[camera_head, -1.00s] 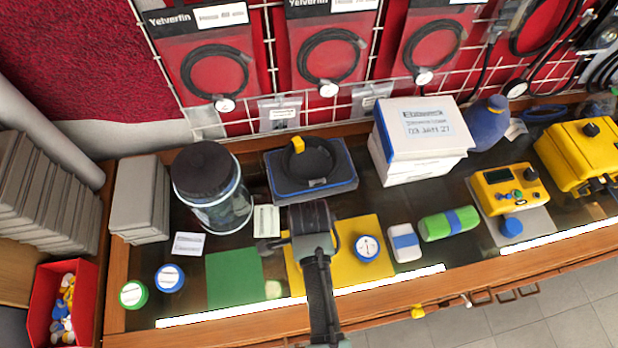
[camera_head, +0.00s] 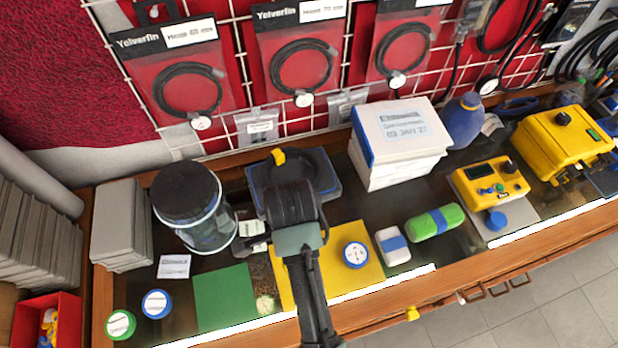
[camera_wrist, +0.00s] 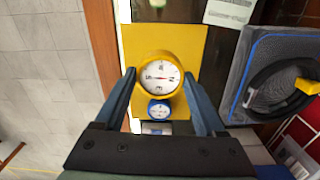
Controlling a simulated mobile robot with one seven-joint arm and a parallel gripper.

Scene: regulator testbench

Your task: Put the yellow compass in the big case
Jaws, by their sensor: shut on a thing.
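The yellow compass (camera_wrist: 161,74), a round yellow-rimmed dial with a white face, is between my fingers in the wrist view. My gripper (camera_wrist: 160,80) is shut on it and holds it above the yellow mat (camera_wrist: 185,45), dial facing the camera. In the head view my wrist hides the compass. A yellow case (camera_head: 562,148) with a black knob, seemingly closed, stands at the far right of the bench. I cannot tell for sure that it is the big case. My gripper is well to its left.
A blue compass (camera_head: 355,254) lies on the yellow mat, beside a white-and-blue block (camera_head: 392,246). Behind my wrist is a blue-grey tray (camera_head: 331,188) with a black ring. A glass jar (camera_head: 208,225), white box (camera_head: 400,140) and yellow meter (camera_head: 490,185) stand around.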

